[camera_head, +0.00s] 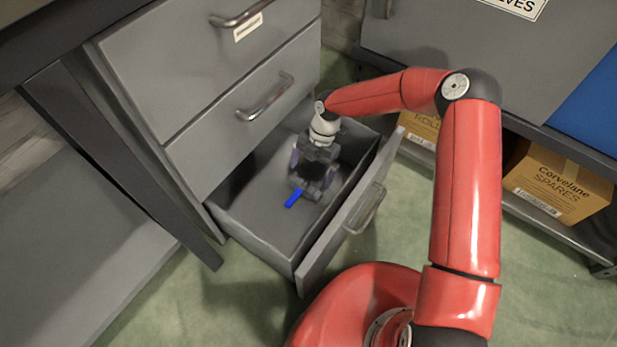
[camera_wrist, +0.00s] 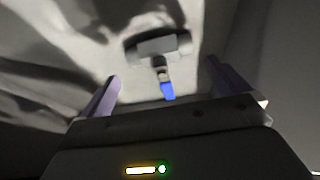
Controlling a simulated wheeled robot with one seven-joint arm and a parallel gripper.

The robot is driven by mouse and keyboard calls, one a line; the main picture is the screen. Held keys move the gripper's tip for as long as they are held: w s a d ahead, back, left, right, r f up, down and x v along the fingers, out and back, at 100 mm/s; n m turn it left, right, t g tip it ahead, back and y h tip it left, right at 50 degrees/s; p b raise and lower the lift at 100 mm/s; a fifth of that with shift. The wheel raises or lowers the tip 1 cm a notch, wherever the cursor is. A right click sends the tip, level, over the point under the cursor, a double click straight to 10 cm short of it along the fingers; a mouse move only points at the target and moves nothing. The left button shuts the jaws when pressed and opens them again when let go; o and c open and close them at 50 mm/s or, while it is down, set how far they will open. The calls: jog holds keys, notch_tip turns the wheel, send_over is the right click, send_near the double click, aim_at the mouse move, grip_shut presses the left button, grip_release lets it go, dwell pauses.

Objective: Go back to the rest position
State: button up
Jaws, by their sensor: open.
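My gripper (camera_head: 312,182) is down inside the open bottom drawer (camera_head: 262,222) of the grey cabinet, with its fingers apart. A small item with a bright blue end (camera_head: 293,198) lies on the drawer floor beside and partly under my gripper. In the wrist view the two purple-padded fingers stand wide apart, and the blue end (camera_wrist: 168,91) shows between them. A grey neck and a wider grey-and-dark shape lie beyond the blue end. I cannot tell whether a finger touches the item. My gripper appears to hold nothing.
The drawer walls surround my gripper, and its front panel with a handle (camera_head: 366,210) stands near my red base. Two closed drawers (camera_head: 240,120) are above at the left. A shelf at the right holds cardboard boxes (camera_head: 560,185). Green floor (camera_head: 540,290) is clear at the lower right.

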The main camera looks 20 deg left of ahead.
jog(key=shift+w+r, duration=0.25)
jog(key=shift+r, duration=0.3)
